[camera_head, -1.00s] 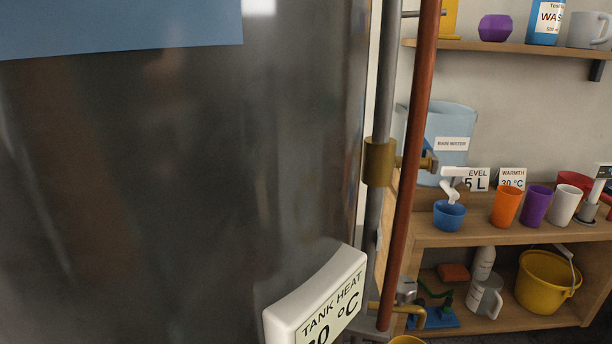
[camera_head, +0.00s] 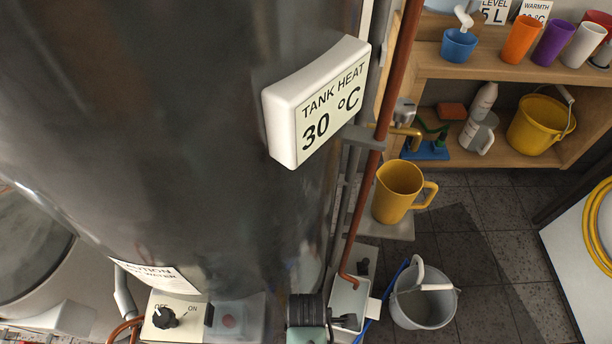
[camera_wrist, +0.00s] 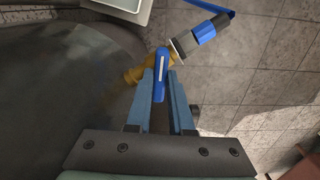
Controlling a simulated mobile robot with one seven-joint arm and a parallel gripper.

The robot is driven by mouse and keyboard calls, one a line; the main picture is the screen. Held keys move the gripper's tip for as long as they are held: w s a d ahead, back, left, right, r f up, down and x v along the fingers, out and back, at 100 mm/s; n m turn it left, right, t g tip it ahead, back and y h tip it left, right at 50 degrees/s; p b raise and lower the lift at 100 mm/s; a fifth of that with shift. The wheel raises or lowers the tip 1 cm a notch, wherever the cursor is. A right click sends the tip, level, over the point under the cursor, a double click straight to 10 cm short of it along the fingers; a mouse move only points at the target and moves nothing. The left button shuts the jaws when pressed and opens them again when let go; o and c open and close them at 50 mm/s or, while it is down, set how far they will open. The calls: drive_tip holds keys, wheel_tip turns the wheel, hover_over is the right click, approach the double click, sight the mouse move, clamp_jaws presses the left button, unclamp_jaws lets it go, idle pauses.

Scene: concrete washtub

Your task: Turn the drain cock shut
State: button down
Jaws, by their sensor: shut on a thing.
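The drain cock (camera_wrist: 133,76) is a brass fitting on the dark tank wall in the wrist view. Its blue lever (camera_wrist: 162,62) sits between the two fingers of my gripper (camera_wrist: 163,82), which is shut on it. The lever lies at a slant to the brass body. A blue-and-black hose connector (camera_wrist: 203,35) joins the cock's outer end. In the head view I cannot make out the cock or clearly tell my gripper.
The tank (camera_head: 190,130) carries a 30 °C sign (camera_head: 325,110). A copper pipe (camera_head: 372,180), yellow jug (camera_head: 398,190) and grey bucket (camera_head: 425,305) stand to its right. A switch box (camera_head: 175,318) is at the bottom. Tiled floor (camera_head: 475,235) lies open at right.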

drive_tip(key=c, duration=0.8)
unclamp_jaws()
drive_tip(key=shift+n, duration=0.3)
wheel_tip(320, 180, up, 7)
drive_tip(key=p, duration=0.8)
drive_tip(key=shift+r, duration=0.1)
drive_tip(key=shift+s, duration=0.1)
